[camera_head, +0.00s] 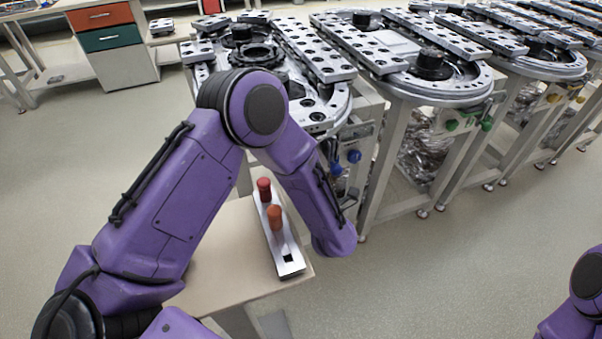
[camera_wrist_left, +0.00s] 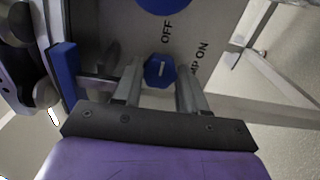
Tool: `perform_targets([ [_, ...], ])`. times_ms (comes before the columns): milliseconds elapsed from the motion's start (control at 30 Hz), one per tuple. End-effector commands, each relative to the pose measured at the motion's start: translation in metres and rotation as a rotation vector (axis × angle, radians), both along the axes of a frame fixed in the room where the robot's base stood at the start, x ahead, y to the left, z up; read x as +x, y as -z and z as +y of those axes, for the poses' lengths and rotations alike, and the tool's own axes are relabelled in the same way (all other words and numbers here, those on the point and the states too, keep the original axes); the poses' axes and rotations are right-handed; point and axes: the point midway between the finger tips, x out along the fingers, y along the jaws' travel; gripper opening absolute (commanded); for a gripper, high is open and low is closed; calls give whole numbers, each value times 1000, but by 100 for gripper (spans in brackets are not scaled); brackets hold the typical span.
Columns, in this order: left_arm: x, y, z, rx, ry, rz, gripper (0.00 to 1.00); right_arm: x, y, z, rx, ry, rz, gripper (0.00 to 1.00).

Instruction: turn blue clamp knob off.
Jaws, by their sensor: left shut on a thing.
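In the left wrist view the blue clamp knob (camera_wrist_left: 160,71) sits on a grey panel (camera_wrist_left: 120,30). It has a short white mark on its face, with the word OFF above it and lettering ending in "MP ON" to its right. My left gripper (camera_wrist_left: 159,82) has one finger on each side of the knob and is shut on it. In the head view my left arm (camera_head: 250,110) reaches down toward the table side, and its gripper is hidden. Two blue knobs (camera_head: 354,156) show beside my forearm, and I cannot tell which one is held. My right gripper is out of view.
Another blue knob (camera_wrist_left: 163,4) is cut off at the top of the wrist view. A blue block (camera_wrist_left: 65,70) is at its left. A wooden table (camera_head: 225,265) bears a tray (camera_head: 290,268) with red and orange pegs.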

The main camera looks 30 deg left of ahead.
Motion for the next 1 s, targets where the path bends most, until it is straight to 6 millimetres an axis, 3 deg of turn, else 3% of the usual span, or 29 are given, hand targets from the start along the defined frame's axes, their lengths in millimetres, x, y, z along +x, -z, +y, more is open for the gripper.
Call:
perform_targets([
  [67,-1,1,0,-2,0,3,11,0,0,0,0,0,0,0],
  [100,-1,1,0,-2,0,3,51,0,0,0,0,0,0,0],
  [167,-1,1,0,-1,0,2,67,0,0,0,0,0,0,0],
  [533,-6,1,-7,0,1,1,67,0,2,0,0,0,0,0],
  [800,-47,2,-54,1,4,1,67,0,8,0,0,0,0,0],
  [1000,-68,1,-76,1,2,2,67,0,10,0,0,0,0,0],
])
